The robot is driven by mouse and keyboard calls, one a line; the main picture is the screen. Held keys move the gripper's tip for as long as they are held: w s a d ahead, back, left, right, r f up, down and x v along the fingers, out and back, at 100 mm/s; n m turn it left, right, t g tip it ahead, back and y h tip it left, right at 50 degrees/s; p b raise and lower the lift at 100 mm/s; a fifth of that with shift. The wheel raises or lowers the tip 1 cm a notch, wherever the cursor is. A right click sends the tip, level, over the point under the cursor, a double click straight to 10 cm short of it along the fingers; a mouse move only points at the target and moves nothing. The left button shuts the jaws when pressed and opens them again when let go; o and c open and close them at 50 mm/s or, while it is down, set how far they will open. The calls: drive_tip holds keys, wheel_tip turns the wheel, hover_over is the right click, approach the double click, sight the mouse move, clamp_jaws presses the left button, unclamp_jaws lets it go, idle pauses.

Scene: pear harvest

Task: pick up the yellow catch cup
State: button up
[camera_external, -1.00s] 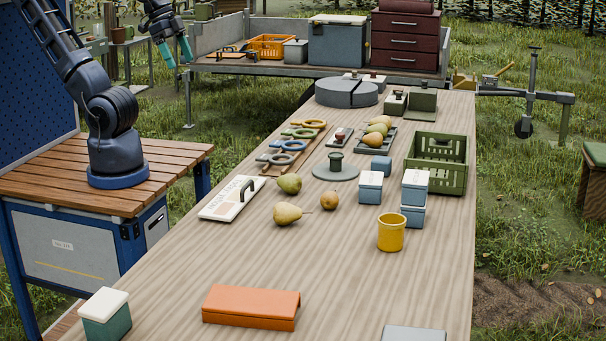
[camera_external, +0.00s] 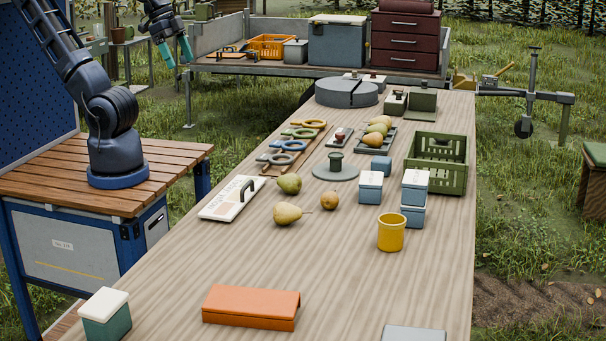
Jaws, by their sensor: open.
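The yellow catch cup (camera_external: 391,234) stands upright on the wooden table, right of the middle and toward the front. Its open rim faces up, and nothing touches it. My gripper (camera_external: 174,57) is at the upper left, raised in the air beyond the left side of the table. Its two teal fingers point down and are spread apart with nothing between them. It is far from the cup, up and to the left of it.
White-lidded blue boxes (camera_external: 371,187) and a second stack (camera_external: 414,195) stand just behind the cup. A green crate (camera_external: 437,165) is farther back. Pears (camera_external: 288,213) lie to the left. An orange case (camera_external: 251,306) lies in front. The table around the cup's front is clear.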

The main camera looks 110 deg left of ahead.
drive_tip(key=w+a+m+t+y, duration=0.1)
drive_tip(key=w+a, duration=0.1)
drive_tip(key=w, duration=0.8)
drive_tip(key=w+a+t+y, duration=0.1)
drive_tip(key=w+a+t, duration=0.15)
drive_tip(key=w, duration=0.75)
drive_tip(key=w+f+m+t+h, duration=0.15)
drive_tip(key=w+f, duration=0.35)
drive_tip(key=w, duration=0.7)
drive_tip(key=w+f+m+t+h, duration=0.15)
drive_tip(key=w+f, duration=0.35)
drive_tip(key=w, duration=0.7)
drive_tip(key=m+h, duration=0.5)
drive_tip(key=h, duration=0.4)
approach(399, 230)
drive_tip(key=shift+g, duration=0.35)
drive_tip(key=x, duration=0.7)
drive_tip(key=shift+w+a+r, duration=0.1)
drive_tip(key=shift+w+a, duration=0.1)
drive_tip(key=shift+a, duration=0.05)
drive_tip(key=shift+c, duration=0.2)
